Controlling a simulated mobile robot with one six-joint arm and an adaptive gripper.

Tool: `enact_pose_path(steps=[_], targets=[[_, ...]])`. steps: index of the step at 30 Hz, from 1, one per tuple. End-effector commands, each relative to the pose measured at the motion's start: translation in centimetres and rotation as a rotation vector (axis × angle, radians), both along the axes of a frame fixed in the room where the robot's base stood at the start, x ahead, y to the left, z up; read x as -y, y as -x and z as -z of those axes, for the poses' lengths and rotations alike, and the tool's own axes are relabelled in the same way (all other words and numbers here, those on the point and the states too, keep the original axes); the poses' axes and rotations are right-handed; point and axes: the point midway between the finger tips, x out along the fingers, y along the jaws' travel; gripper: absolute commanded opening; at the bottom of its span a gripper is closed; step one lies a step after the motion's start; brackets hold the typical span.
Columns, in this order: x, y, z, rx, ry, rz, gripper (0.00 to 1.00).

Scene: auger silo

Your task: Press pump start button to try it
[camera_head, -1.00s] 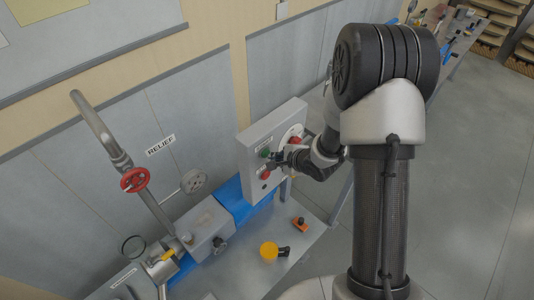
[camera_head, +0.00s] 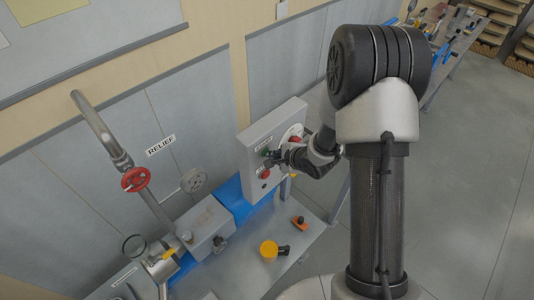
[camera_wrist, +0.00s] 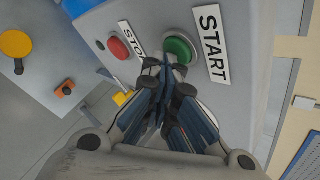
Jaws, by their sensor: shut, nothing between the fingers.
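The grey control box (camera_head: 246,150) stands on the bench by the wall. In the wrist view its green button (camera_wrist: 180,48) sits beside a START label (camera_wrist: 212,44), and a red button (camera_wrist: 119,47) sits beside a STOP label (camera_wrist: 131,38). My gripper (camera_wrist: 165,68) is shut and empty, its fingertips at the lower left edge of the green button. I cannot tell whether they touch it. In the head view my gripper (camera_head: 272,158) is in front of the box and hides part of the green button.
A pipe with a red handwheel (camera_head: 135,179) rises at the left, near a RELIEF label (camera_head: 160,146). The floor at the right is clear.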

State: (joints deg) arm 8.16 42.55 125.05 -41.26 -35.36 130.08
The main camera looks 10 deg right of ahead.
Motion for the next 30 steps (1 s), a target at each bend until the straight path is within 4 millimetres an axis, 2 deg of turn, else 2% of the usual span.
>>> enact_pose_path(steps=[17, 30], targets=[[-0.1, -0.1, 0.0, 0.001, 0.0, -0.001, 0.0], [1.0, 1.4, 0.0, 0.0, -0.001, -0.001, 0.0]])
